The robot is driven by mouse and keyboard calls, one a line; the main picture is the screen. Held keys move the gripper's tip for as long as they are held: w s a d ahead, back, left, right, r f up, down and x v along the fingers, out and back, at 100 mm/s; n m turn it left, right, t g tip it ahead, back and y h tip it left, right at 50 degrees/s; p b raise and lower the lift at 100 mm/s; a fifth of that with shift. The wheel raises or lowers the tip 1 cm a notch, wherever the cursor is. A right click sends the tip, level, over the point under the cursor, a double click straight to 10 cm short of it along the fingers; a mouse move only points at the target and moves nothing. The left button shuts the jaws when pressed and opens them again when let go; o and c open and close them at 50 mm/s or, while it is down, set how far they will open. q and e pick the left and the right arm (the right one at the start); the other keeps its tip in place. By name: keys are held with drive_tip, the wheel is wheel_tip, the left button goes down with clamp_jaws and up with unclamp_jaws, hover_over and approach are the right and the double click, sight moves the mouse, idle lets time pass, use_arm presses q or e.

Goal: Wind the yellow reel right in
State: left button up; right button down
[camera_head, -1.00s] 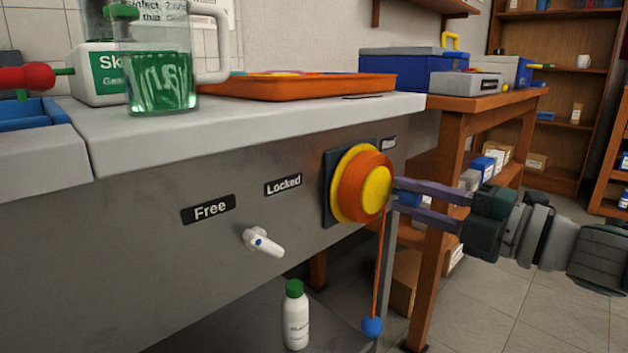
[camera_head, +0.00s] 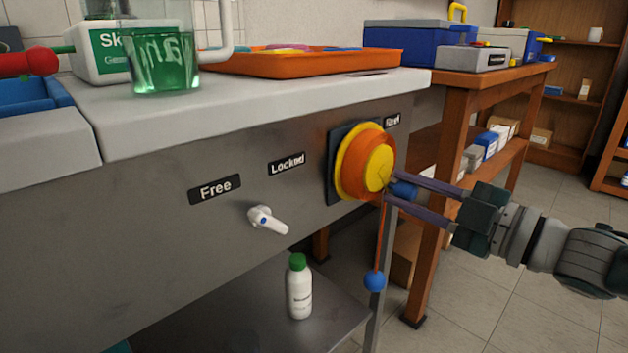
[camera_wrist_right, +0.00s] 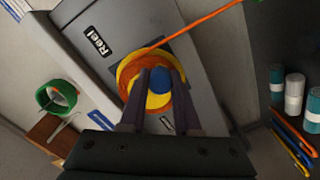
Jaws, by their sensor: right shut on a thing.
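The yellow reel (camera_head: 377,168) with its orange rim sits on a dark plate on the grey bench front. An orange cord (camera_head: 379,240) hangs from it, with a blue ball (camera_head: 374,281) at the lower end. My right gripper (camera_head: 392,187) is shut on the blue crank knob (camera_head: 404,190) at the reel's front. In the right wrist view the knob (camera_wrist_right: 158,88) lies between the fingers, and the cord (camera_wrist_right: 205,33) runs off to the upper right. A white lever (camera_head: 268,220) below the "Free" and "Locked" labels points down to the right. My left gripper is out of view.
A white bottle with a green cap (camera_head: 299,288) stands on the low shelf (camera_head: 240,320), left of the ball. A green-liquid jug (camera_head: 165,60) and an orange tray (camera_head: 290,64) stand on the bench top. A wooden table (camera_head: 455,130) stands behind my right gripper.

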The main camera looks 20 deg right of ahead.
idle(0.4)
drive_tip(key=c, duration=0.6)
unclamp_jaws()
drive_tip(key=p+v, duration=0.3)
drive_tip(key=v, duration=0.7)
